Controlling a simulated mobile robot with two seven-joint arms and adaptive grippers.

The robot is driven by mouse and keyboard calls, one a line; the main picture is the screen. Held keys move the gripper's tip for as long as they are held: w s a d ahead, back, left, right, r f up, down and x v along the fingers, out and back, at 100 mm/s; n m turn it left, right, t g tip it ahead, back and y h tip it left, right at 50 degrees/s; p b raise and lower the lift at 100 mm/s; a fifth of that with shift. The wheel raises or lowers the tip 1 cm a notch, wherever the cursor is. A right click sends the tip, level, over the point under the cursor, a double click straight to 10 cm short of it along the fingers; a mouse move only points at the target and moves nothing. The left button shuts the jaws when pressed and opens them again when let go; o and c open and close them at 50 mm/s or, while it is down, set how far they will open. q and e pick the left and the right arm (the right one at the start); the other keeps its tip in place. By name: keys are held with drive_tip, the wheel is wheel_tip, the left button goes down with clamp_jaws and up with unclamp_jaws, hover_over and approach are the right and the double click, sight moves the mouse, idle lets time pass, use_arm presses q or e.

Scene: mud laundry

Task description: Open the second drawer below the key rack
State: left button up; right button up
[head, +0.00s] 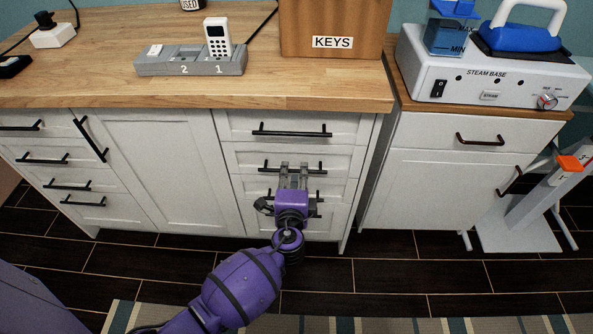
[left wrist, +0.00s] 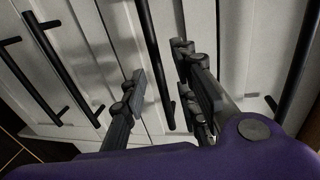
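The wooden key rack (head: 332,42), labelled KEYS, stands on the counter above a column of white drawers with black bar handles. The second drawer (head: 245,161) below it looks closed, flush with its neighbours. Its handle (head: 267,167) is partly covered by my left gripper (head: 293,167), whose fingertips overlap the handle's middle. In the left wrist view the gripper (left wrist: 165,88) is open, its fingers apart, with a black bar handle (left wrist: 153,50) showing in the gap between them. I cannot tell whether the fingers touch it. My right gripper is out of view.
The top drawer's handle (head: 292,131) is just above my gripper; lower drawer handles are partly hidden behind it. A cabinet with a steam base (head: 490,75) stands to the right. The dark floor (head: 380,270) before the drawers is clear, with a striped rug (head: 400,324) nearer.

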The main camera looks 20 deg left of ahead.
use_arm(q)
drive_tip(key=shift+x, duration=1.1)
clamp_jaws()
